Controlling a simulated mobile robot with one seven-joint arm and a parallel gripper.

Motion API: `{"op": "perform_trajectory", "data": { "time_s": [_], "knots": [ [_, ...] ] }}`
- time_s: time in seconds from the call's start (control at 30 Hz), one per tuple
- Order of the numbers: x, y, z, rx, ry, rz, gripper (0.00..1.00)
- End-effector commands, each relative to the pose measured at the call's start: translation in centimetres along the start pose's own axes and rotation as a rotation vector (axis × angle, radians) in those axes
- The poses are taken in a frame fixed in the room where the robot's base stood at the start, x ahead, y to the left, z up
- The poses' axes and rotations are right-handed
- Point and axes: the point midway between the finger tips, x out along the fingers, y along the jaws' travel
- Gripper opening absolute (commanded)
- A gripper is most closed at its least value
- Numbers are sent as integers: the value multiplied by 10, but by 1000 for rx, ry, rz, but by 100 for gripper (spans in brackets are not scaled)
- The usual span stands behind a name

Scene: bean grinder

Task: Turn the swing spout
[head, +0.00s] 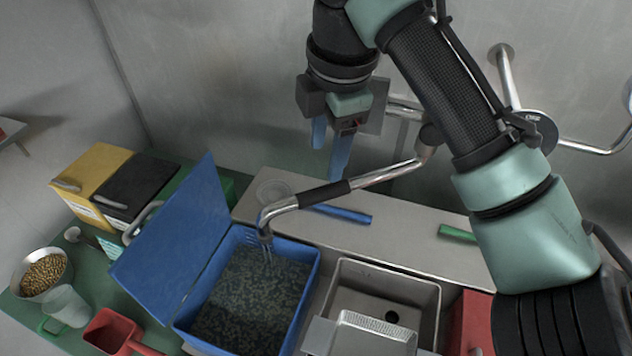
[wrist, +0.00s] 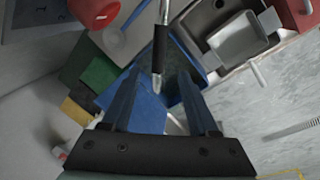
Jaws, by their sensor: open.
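The swing spout (head: 370,178) is a chrome pipe with a black sleeve. It reaches left from its wall mount, and its bent-down outlet is over the open blue bin (head: 311,285). Thin streaks, like water, show under the outlet. My gripper (head: 329,150) is open and empty, pointing down near the wall, above and behind the spout. In the wrist view the spout's black sleeve (wrist: 161,48) lies in line with the gap between my blue fingers (wrist: 159,76), beyond the tips; I see no contact.
The bin's raised blue lid (head: 180,240) stands at left. A metal sink (head: 425,297) with a grey basket (head: 370,338) is right of the bin. Blue (head: 343,213) and green (head: 457,233) handles lie on the ledge. Yellow (head: 88,172) and black boxes, a bean-filled funnel (head: 42,274) and a red scoop (head: 107,330) are left.

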Motion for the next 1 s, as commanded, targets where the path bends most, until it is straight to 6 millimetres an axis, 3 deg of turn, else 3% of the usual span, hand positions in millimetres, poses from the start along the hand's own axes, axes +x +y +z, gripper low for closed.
{"op": "perform_trajectory", "data": {
  "time_s": [0.3, 0.5, 0.9, 1.0],
  "knots": [
    [64, 0, -1, 2, 2, -1, 60],
    [91, 1, -1, 1, 2, 2, 60],
    [100, 1, -1, 1, 0, 4, 60],
    [100, 1, -1, 1, 0, 4, 44]
  ]
}}
